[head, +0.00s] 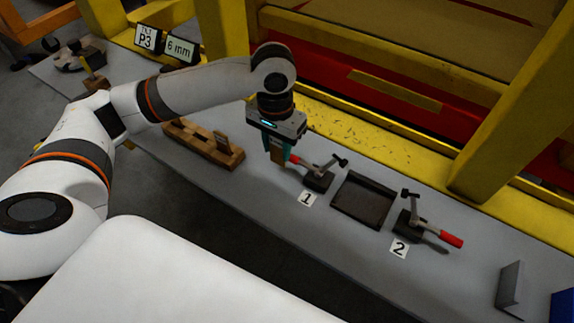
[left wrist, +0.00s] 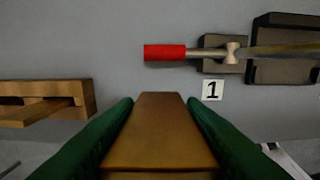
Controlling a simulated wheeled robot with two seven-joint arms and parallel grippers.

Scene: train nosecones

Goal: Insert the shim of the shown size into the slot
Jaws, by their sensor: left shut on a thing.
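My left gripper (head: 281,157) is shut on a brown, flat shim (left wrist: 160,135), held between its green fingers above the grey bench, left of clamp 1. The shim also shows small in the head view (head: 277,156). The wooden rack (head: 190,139) lies to the left, with another shim (head: 222,141) standing in its right end. The sign (head: 181,50) reads 6 mm, next to a P3 sign (head: 147,39). A dark fixture (head: 364,201) sits between the clamps; I cannot make out a slot in it. My right gripper is not in view.
Clamp 1 (head: 318,181) and clamp 2 (head: 409,225) have red handles and flank the dark fixture. A yellow frame (head: 500,110) rises behind the bench. A grey angled plate (head: 510,287) and blue object (head: 562,305) stand at the right end.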

